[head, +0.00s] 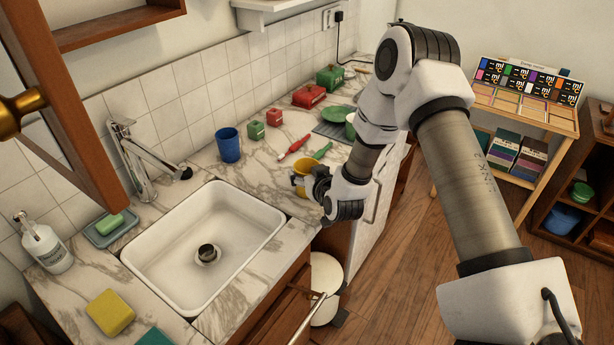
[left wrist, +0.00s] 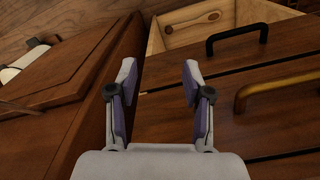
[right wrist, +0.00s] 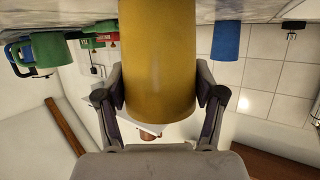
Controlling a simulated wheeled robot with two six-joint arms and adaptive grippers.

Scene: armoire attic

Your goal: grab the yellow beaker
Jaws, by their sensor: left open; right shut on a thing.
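The yellow beaker (head: 301,170) stands at the front edge of the marble counter, just right of the sink in the head view. My right gripper (head: 314,184) reaches it from the right and partly covers it. In the right wrist view the beaker (right wrist: 160,60) fills the middle, with one finger of my right gripper (right wrist: 160,100) against each side. The gripper is shut on it. My left gripper (left wrist: 160,80) is open and empty in the left wrist view, in front of brown wooden drawers. It is not seen in the head view.
A blue cup (head: 229,145) stands behind the beaker to the left. The white sink (head: 170,262) lies left. Drawers with a brass handle (left wrist: 275,88) face my left gripper.

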